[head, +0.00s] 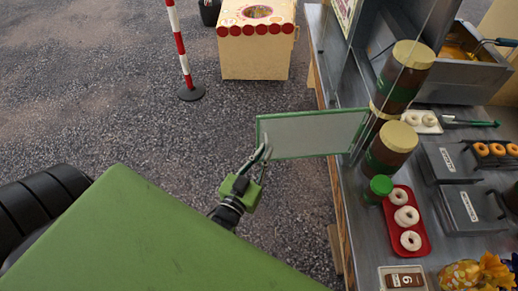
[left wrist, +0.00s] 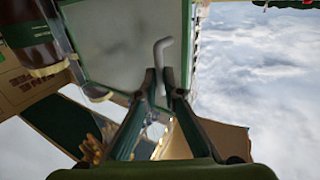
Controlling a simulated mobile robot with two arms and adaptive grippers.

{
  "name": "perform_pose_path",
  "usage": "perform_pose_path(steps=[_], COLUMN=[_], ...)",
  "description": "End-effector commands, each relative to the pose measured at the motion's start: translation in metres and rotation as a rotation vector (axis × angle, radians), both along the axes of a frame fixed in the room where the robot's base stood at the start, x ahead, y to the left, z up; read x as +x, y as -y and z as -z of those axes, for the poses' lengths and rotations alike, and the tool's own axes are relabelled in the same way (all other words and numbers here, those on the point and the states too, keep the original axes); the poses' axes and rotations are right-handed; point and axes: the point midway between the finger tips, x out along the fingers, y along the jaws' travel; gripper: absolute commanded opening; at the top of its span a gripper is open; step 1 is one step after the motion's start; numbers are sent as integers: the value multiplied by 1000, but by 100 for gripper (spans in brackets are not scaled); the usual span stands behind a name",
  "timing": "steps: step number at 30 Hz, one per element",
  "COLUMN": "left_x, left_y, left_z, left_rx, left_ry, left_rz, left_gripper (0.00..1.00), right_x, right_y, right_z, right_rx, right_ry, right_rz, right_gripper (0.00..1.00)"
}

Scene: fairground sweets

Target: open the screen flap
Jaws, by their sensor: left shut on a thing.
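The screen flap (head: 312,135) is a pale clear panel in a green frame. In the head view it stands out to the left from the counter's edge, over the asphalt. Its panel also fills the upper middle of the left wrist view (left wrist: 115,45). My left gripper (head: 264,155) is at the flap's left end. In the left wrist view its two fingers (left wrist: 165,78) are closed on the grey bent handle (left wrist: 163,48) of the flap. My right gripper is not in view.
The metal counter (head: 359,235) runs down the right, with tall brown jars (head: 391,147) close to the flap's right end. A red tray (head: 421,226) holds ring doughnuts. A yellow box (head: 255,60) and a striped post (head: 180,45) stand on open asphalt at the back.

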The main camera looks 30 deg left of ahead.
Motion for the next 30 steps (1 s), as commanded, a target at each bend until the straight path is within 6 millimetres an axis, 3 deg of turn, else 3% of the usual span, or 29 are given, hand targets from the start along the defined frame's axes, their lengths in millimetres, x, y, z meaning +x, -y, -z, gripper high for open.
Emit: perform_pose_path(steps=[1, 16, 18, 30], left_x=[3, 2, 2, 0], left_y=[13, 15, 15, 13], left_z=[-4, -5, -5, -2], left_rx=[-5, -2, -3, -5], left_ry=[9, 13, 13, 6], left_rz=[17, 17, 16, 14], left_gripper=[0, 0, 23, 25], right_x=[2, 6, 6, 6], right_y=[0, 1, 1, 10], right_z=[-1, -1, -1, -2], right_rx=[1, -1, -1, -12], right_ry=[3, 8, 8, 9], right_rz=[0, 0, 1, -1], right_gripper=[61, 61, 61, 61])
